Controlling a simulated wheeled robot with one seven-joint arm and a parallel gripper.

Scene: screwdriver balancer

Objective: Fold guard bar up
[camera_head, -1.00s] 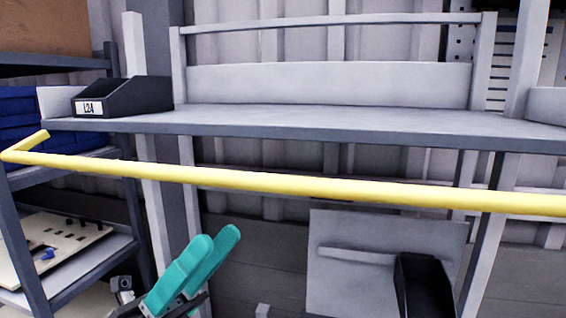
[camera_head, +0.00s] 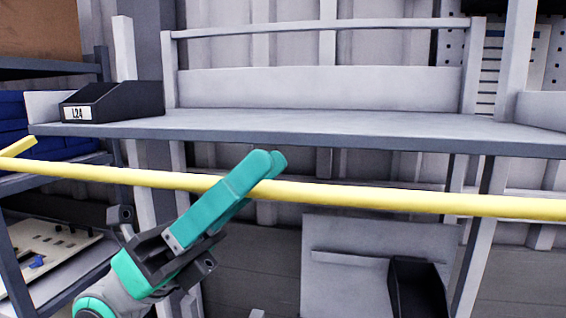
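The yellow guard bar (camera_head: 400,200) runs across the view below the front edge of the shelf, with a bent end (camera_head: 18,147) at the far left. My gripper (camera_head: 269,163) has teal fingers and reaches up from the lower left to the bar. The near finger covers part of the bar, and the far finger's tip shows above it. The bar appears to pass between the two fingers. Their contact with it is hidden, so I cannot tell whether they grip it.
A grey shelf (camera_head: 330,128) lies behind and above the bar, carrying a black bin (camera_head: 125,100) labelled L24. A side rack with blue bins (camera_head: 20,125) stands at the left. Another black bin (camera_head: 418,288) is low at the right, by a grey panel (camera_head: 340,285).

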